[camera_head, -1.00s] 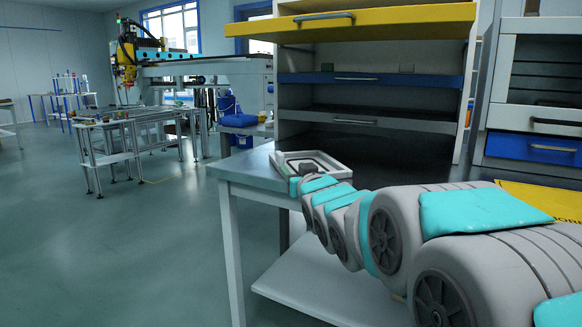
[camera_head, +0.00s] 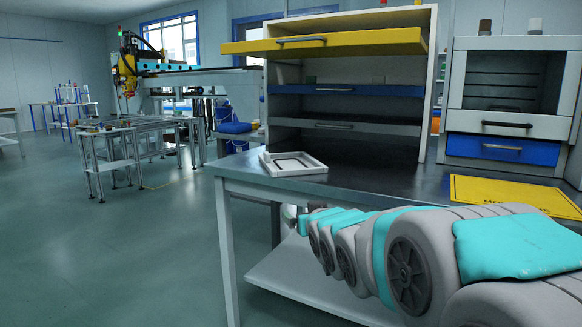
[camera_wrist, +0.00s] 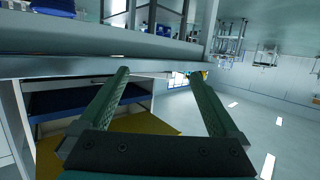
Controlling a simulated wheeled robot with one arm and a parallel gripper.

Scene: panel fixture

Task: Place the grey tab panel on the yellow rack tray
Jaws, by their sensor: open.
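The yellow rack tray (camera_head: 345,42) sticks out of the top of the white rack in the head view. I see it from below, so its upper face is hidden. In the inverted wrist view its underside seems to show as a yellow area (camera_wrist: 148,124). I cannot clearly pick out a grey tab panel.
The rack also has a blue tray (camera_head: 350,90) and a grey tray (camera_head: 345,126) below the yellow one. A yellow sheet (camera_head: 510,193) lies on the table (camera_head: 390,180) at right. A cabinet (camera_head: 515,100) stands behind it. Open floor is at left.

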